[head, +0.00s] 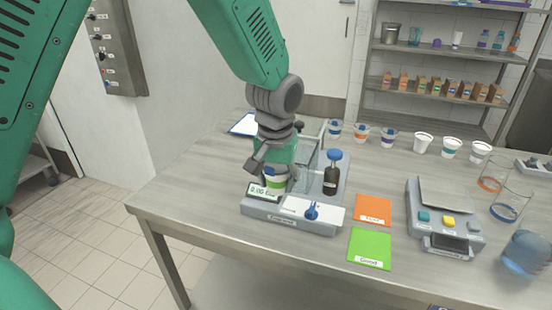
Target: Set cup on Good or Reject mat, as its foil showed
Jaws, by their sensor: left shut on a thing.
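My left gripper (276,171) reaches down over the grey cup filler machine (262,212) and is shut on a white cup with a green band (277,185). The gripper hides much of the cup, and I cannot tell whether the cup touches the machine. No foil on the cup can be made out. The orange mat (373,208), its label too small to read surely, lies right of the machine. The green Good mat (370,246) lies just in front of it. Both mats are empty. My right gripper is not in view.
A scale (444,196) stands right of the mats, with glass beakers (507,206) beyond. Several cups (423,142) line the back. The table's front left is clear.

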